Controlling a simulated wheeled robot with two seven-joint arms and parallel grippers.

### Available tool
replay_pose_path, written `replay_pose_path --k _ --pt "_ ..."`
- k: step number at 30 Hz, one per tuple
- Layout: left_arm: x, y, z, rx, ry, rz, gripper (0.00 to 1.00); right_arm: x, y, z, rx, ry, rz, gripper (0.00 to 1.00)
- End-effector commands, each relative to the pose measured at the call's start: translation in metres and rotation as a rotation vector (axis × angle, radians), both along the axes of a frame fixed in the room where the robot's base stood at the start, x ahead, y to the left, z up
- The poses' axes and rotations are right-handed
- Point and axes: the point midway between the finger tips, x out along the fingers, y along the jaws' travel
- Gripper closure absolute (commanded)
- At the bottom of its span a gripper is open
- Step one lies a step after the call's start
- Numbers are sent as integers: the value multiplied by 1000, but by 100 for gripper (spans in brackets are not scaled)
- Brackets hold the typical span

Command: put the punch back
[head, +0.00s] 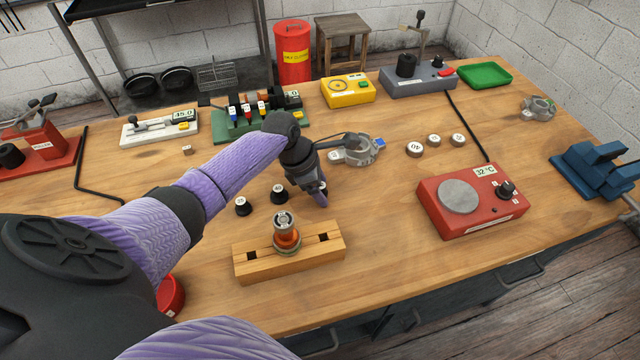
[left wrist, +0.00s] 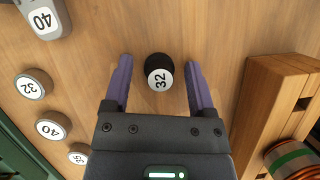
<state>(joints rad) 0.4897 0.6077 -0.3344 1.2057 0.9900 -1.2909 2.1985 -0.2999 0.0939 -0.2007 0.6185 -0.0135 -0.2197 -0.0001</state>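The black punch with a white cap marked 32 (left wrist: 159,76) is in the left wrist view. It lies between the two purple fingers of my left gripper (left wrist: 160,85), with a gap on each side. The gripper is open and does not touch it. In the head view my left gripper (head: 319,193) points down to the right of two other black white-capped punches, one at the left (head: 243,206) and one nearer the gripper (head: 279,194). The fingers mostly hide the 32 punch there. My right gripper is not in view.
A wooden block (head: 245,268) holding a rotor (head: 287,236) stands just in front of the gripper. A grey housing (head: 357,151) sits close behind it. Several numbered grey rings (head: 414,149) and a red hotplate (head: 445,219) stand to the right. Bare tabletop lies between gripper and hotplate.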

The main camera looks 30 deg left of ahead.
Motion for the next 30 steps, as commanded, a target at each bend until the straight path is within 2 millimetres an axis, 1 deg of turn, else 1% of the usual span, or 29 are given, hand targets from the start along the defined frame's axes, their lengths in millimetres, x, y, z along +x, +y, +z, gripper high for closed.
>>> replay_pose_path --k 7,9,11,14,15,18,21,25,30 --pt "0 0 0 0 0 0 22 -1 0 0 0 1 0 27" --pt "0 0 3 1 -1 -1 22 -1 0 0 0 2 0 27" --pt "-1 3 13 0 -2 1 22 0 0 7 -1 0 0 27" --pt "-7 10 40 3 -4 0 22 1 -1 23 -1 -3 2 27" --pt "-10 15 52 2 -4 0 22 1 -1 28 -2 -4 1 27" --pt "-17 23 78 2 -3 1 22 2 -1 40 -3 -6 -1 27" --pt "-22 30 98 1 -1 -1 22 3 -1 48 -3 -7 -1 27" --pt "-26 35 112 0 0 -1 22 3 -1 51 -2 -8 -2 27" --pt "-28 36 114 -1 0 -1 22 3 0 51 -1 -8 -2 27"
